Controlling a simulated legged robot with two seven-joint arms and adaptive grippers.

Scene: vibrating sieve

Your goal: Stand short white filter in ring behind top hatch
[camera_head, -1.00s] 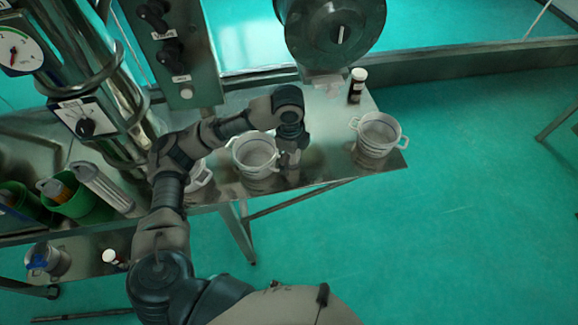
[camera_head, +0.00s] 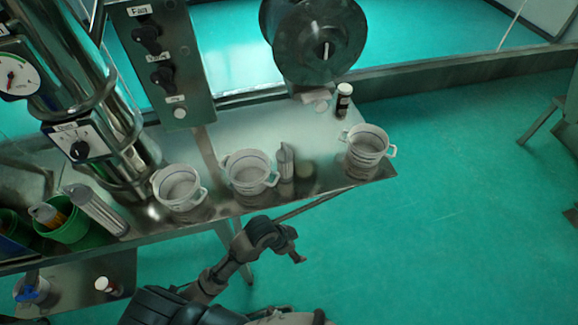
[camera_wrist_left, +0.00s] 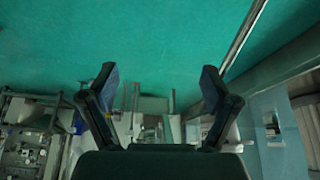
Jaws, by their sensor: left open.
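A short whitish filter (camera_head: 286,162) stands upright on the steel table, close beside the right side of the middle white pot (camera_head: 248,172). Its base and any ring around it are too small to make out. A longer white filter (camera_head: 97,210) leans by the green containers at the left. My left gripper (camera_head: 298,257) is below the table's front edge in the head view, apart from the short filter. In the left wrist view the left gripper (camera_wrist_left: 158,82) is open and empty, with floor beyond its fingers. I cannot identify the top hatch with certainty. My right gripper is not visible.
Two more white two-handled pots stand on the table, one left (camera_head: 180,188) and one right (camera_head: 366,152). A dark bottle (camera_head: 343,101) stands at the back, near a large round grey housing (camera_head: 315,45). A steel column and control panel (camera_head: 165,65) rise at the left.

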